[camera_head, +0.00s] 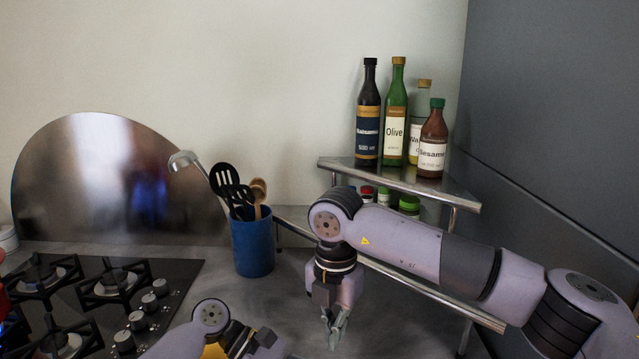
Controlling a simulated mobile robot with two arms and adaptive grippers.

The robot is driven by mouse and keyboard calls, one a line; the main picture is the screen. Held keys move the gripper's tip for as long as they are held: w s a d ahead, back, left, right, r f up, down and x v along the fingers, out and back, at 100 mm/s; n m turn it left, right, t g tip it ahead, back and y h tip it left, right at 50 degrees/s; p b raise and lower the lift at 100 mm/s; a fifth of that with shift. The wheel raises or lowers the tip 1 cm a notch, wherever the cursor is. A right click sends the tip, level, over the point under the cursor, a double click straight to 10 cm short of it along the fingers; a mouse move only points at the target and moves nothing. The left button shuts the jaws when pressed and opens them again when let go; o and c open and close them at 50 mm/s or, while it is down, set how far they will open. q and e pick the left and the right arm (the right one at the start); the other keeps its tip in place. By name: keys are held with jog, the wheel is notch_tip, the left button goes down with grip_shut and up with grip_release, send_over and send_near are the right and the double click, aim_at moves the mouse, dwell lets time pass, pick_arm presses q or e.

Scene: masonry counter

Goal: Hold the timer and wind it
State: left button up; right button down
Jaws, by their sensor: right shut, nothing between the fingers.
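I cannot make out a timer for sure in the head view. My right gripper (335,335) points down over the grey counter (300,295), right of the blue utensil holder. Its fingers are shut with nothing between them. My left arm shows only in part at the bottom edge, and its fingertips are out of the picture. A small yellow patch shows beside the left wrist, cut by the bottom edge; I cannot tell what it is.
A blue holder (252,243) with utensils stands at the back. A gas hob (165,270) lies left. A metal corner shelf (385,175) carries several bottles, with small lidded jars below; my right arm passes in front. A round metal panel (70,185) leans against the wall.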

pick_arm(q)
jog(key=o, duration=0.9)
jog(key=shift+o, duration=0.2)
jog(key=shift+w+a, duration=0.1)
jog(key=shift+a, duration=0.05)
